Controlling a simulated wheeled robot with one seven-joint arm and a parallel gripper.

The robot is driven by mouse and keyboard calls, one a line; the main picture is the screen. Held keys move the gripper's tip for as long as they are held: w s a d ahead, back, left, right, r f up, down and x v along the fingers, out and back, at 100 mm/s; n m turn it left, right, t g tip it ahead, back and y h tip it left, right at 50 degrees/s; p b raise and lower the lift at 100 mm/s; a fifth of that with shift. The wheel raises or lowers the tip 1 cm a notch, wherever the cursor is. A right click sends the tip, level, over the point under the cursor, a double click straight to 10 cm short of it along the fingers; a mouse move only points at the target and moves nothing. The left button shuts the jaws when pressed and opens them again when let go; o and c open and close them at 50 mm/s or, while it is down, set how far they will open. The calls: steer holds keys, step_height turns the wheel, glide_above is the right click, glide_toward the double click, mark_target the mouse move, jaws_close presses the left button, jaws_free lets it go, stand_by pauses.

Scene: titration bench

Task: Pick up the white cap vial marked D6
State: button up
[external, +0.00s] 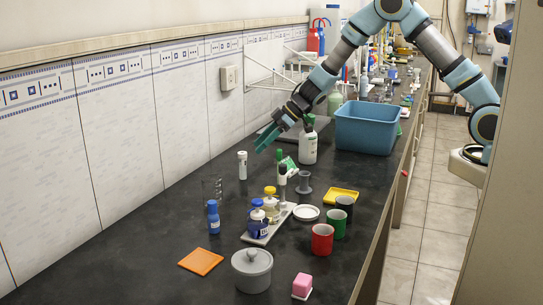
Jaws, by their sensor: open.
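A slim white vial (242,165) stands upright on the dark bench near the tiled wall; its mark is too small to read, so I cannot tell if it is D6. My gripper (264,145) is open, with green fingers angled down to the left. It is above the bench, to the upper right of this vial and apart from it. Several small vials with yellow, blue and other caps stand on a pale tray (256,237) nearer the camera. I cannot read their marks or make out a white cap among them.
A white bottle (307,146) and a blue bin (366,125) stand behind, to the right. A blue bottle (213,217), a grey pot (251,271), an orange square (201,261), a red mug (322,240) and a green mug (337,224) stand nearer. The bench along the left wall is mostly clear.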

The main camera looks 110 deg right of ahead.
mark_target(243, 165)
steer(key=x, duration=0.4)
steer(key=shift+f, duration=0.1)
steer(key=x, duration=0.2)
steer(key=a+x, duration=0.1)
steer(key=x, duration=0.1)
steer(key=shift+f+p, duration=0.15)
steer(key=shift+p, duration=0.2)
steer(key=shift+w+d+f, duration=0.15)
steer(key=shift+w+f, duration=0.25)
steer(key=shift+w, duration=0.05)
jaws_close()
